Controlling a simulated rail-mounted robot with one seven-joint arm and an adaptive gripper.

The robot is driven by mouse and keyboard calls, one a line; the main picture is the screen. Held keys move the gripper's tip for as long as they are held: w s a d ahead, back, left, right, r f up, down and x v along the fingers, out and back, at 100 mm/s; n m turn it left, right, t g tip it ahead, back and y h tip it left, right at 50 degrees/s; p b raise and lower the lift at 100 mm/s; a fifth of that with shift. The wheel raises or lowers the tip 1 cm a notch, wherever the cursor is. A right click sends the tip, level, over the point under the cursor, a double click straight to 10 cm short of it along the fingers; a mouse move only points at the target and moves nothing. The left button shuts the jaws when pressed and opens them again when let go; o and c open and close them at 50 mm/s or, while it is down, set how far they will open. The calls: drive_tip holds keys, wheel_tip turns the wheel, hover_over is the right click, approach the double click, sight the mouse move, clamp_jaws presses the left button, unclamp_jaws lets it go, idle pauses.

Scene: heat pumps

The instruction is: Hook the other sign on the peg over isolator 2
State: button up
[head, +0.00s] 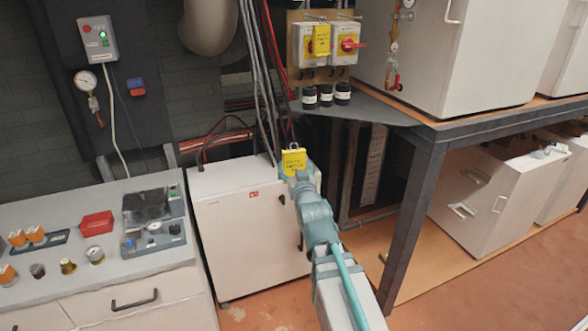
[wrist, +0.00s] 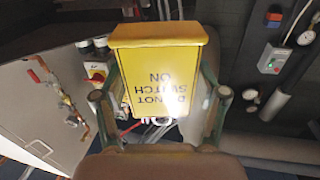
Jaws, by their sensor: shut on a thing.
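My gripper (head: 297,174) is shut on a yellow sign (head: 293,159), held in the air in front of the white cabinet's top rear edge. In the wrist view the sign (wrist: 158,75) sits between the fingers, its "DO NOT SWITCH ON" text upside down. Two isolators are on a board higher up and beyond my gripper. Another yellow sign (head: 320,40) hangs in front of the left isolator (head: 302,46). The right isolator (head: 345,46) has a bare red handle, also visible in the wrist view (wrist: 97,76). A peg (head: 348,17) shows above it. Isolator numbers are not readable.
Grey cables (head: 262,80) run down left of the isolator board. A dark steel frame (head: 425,180) with white units stands right. A white cabinet (head: 245,230) is below my gripper, and a cluttered worktop (head: 60,285) is left.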

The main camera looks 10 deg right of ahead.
drive_tip(key=w+d+r+h, duration=0.1)
drive_tip(key=w+d+r, duration=0.6)
drive_tip(key=d+r, duration=0.4)
drive_tip(key=w+d+r+m+p, duration=0.1)
drive_tip(key=w+d+r, duration=0.5)
drive_tip(key=d+r, duration=0.5)
drive_tip(key=w+d+r+h, duration=0.1)
drive_tip(key=w+d+r, duration=0.65)
drive_tip(key=d, duration=0.55)
drive_tip(key=w+a+n+y, duration=0.1)
drive_tip(key=w, duration=0.3)
drive_tip(key=w+a+r+n+y+p, duration=0.1)
drive_tip(key=w+a+y, duration=0.1)
drive_tip(key=w, duration=0.2)
drive_tip(key=w+a+n+y+p, duration=0.1)
drive_tip(key=w+a+y, duration=0.1)
drive_tip(key=w, duration=0.2)
drive_tip(key=shift+w+r, duration=0.2)
drive_tip(key=shift+w, duration=0.1)
drive_tip(key=shift+b, duration=0.35)
